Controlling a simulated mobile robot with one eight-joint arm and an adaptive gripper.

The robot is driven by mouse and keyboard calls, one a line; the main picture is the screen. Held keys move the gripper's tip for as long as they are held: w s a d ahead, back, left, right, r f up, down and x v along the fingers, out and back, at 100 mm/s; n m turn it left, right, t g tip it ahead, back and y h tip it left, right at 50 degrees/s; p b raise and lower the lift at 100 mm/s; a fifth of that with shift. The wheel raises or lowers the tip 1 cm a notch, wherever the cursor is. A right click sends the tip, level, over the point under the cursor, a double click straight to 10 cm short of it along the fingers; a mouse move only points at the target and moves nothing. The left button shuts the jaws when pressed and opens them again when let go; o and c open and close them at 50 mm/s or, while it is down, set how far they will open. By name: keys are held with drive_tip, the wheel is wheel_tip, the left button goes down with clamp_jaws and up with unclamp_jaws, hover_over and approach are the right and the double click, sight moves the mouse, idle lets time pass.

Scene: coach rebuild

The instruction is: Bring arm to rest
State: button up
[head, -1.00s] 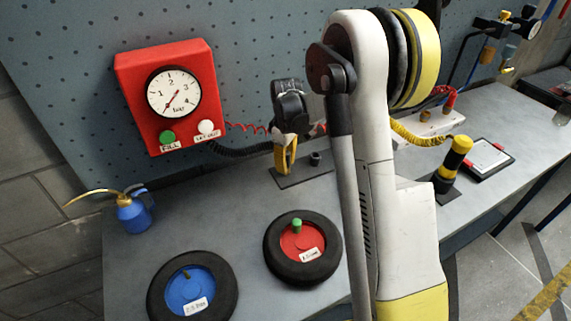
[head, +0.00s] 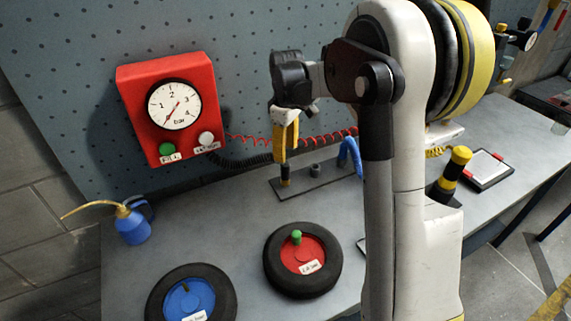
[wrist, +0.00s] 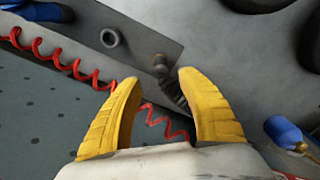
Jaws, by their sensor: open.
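My gripper (head: 287,150) has yellow fingers and points down above the dark plate (head: 330,188) on the bench. In the wrist view my gripper (wrist: 160,85) has its two fingers spread apart, with nothing between the tips. A dark upright fitting (wrist: 165,75) on the plate stands just beyond the fingertips; I cannot tell whether a finger touches it. My arm fills the right half of the head view and hides part of the bench behind it.
The red gauge box (head: 171,108) hangs on the pegboard at left. Two wheels, blue-hubbed (head: 190,296) and red-hubbed (head: 303,262), lie on the bench. A blue oil can (head: 132,225) stands at left. Red coiled hose (head: 260,142) runs behind my gripper. A yellow-black post (head: 453,170) stands at right.

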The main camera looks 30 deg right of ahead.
drive_tip(key=shift+r, duration=1)
